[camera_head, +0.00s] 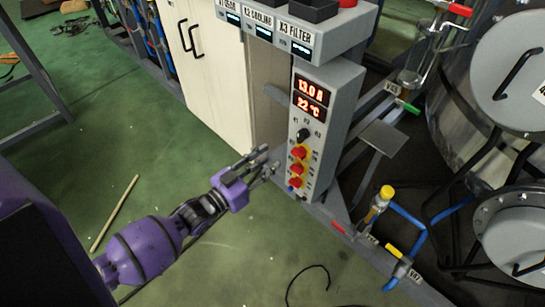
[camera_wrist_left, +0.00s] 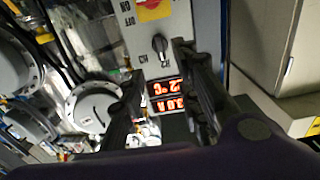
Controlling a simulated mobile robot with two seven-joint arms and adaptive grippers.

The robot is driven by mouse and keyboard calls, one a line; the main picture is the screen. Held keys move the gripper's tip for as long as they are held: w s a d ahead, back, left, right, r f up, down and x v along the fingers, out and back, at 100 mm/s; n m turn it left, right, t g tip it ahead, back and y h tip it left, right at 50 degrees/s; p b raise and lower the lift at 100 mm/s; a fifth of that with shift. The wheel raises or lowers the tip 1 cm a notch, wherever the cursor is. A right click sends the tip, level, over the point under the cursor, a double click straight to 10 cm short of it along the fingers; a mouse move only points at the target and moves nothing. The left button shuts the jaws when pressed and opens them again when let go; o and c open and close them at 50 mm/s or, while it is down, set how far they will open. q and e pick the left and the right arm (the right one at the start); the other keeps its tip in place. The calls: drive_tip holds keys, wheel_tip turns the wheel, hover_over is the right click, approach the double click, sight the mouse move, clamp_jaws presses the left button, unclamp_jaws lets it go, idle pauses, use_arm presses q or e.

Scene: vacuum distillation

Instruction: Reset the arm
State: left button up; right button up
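My left arm comes in from the left, and its purple-mounted left gripper (camera_head: 264,163) is just left of the grey control box (camera_head: 345,95). In the left wrist view its two dark fingers (camera_wrist_left: 155,75) are spread apart with nothing between them. The box carries red lit displays (camera_head: 311,97), a black knob (camera_head: 303,135) and several red switches on yellow plates (camera_head: 298,152). The wrist view shows the displays (camera_wrist_left: 166,95) upside down, with the knob (camera_wrist_left: 160,43) beyond. I cannot tell whether the fingers touch the box. My right gripper is not visible.
A cream cabinet (camera_head: 215,70) stands behind the gripper. Right of the box are pipes with coloured valve handles (camera_head: 386,192) and large steel vessels (camera_head: 515,75). A wooden stick (camera_head: 114,213) and a black cable (camera_head: 308,270) lie on the green floor. The floor at lower centre is mostly clear.

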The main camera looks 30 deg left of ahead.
use_arm(q)
drive_tip(key=shift+f, duration=0.1)
idle(0.4)
drive_tip(key=s+d+f+g+y, duration=0.3)
drive_tip(key=s+d+f+g, duration=0.1)
drive_tip(key=s+f, duration=0.7)
drive_tip(key=s+f+n+g+y, duration=0.2)
drive_tip(key=s+f+g, duration=0.1)
drive_tip(key=s, duration=1)
drive_tip(key=s+f+n+g+y, duration=0.1)
drive_tip(key=s+f+g, duration=0.15)
drive_tip(key=s, duration=1.15)
drive_tip(key=w+r+t+p, duration=0.1)
drive_tip(key=w+r+p, duration=0.2)
drive_tip(key=r+p, duration=1)
drive_tip(key=shift+w+d+r+n, duration=0.15)
drive_tip(key=shift+w+n, duration=0.15)
drive_tip(key=shift+w, duration=0.05)
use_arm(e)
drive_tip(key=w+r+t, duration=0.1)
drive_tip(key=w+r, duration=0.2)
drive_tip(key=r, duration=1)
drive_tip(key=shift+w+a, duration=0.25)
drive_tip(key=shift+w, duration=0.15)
